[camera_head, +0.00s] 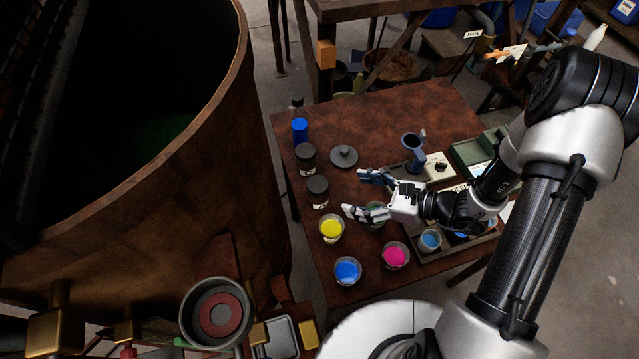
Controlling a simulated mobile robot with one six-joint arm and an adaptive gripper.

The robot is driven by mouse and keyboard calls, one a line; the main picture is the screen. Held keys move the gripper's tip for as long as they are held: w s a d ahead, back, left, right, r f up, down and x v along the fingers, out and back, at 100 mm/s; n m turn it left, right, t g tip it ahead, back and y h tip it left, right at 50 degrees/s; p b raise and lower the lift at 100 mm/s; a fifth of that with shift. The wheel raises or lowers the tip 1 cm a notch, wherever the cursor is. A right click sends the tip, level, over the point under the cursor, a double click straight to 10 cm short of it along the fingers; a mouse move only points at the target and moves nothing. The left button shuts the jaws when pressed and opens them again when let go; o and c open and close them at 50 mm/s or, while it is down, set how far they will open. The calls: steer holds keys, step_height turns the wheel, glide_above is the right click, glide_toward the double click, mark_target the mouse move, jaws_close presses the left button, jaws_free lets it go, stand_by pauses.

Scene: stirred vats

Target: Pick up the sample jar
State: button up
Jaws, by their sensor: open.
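My gripper (358,194) is open and empty, with its fingers pointing left over the brown table. A dark-lidded jar (317,190) with a pale label stands left of the fingertips, apart from them. A second dark-lidded jar (305,158) stands just behind it. I cannot tell which of the jars is the sample jar. Open cups of yellow (332,229), blue (347,270) and magenta (396,255) stand nearer the table's front. A greenish cup (377,214) is partly hidden beneath my gripper.
A blue bottle (300,130) stands at the table's left edge. A loose round dark lid (344,157) lies right of the rear jar. A blue-grey funnel-like cup (413,144) and a tray (452,247) are on the right. A large rusty vat (190,170) borders the table's left side.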

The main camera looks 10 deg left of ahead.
mark_target(327, 190)
steer(key=shift+m+t, duration=0.3)
steer(key=shift+m, duration=0.3)
steer(key=b+x, duration=0.1)
steer(key=x, duration=0.3)
steer(key=f+b+x, duration=0.1)
steer(key=x, duration=0.3)
steer(key=f+x, duration=0.1)
steer(key=x, duration=0.3)
steer(key=shift+w+d+b, duration=0.1)
steer(key=shift+d+b, duration=0.15)
steer(key=shift+b, duration=0.15)
steer(key=shift+r+b+x, duration=0.2)
steer(key=shift+b+x, duration=0.65)
steer(key=shift+x, duration=2.05)
steer(key=shift+w, duration=0.1)
steer(key=shift+c, duration=0.3)
steer(key=c, duration=1.2)
steer(key=shift+c, duration=0.7)
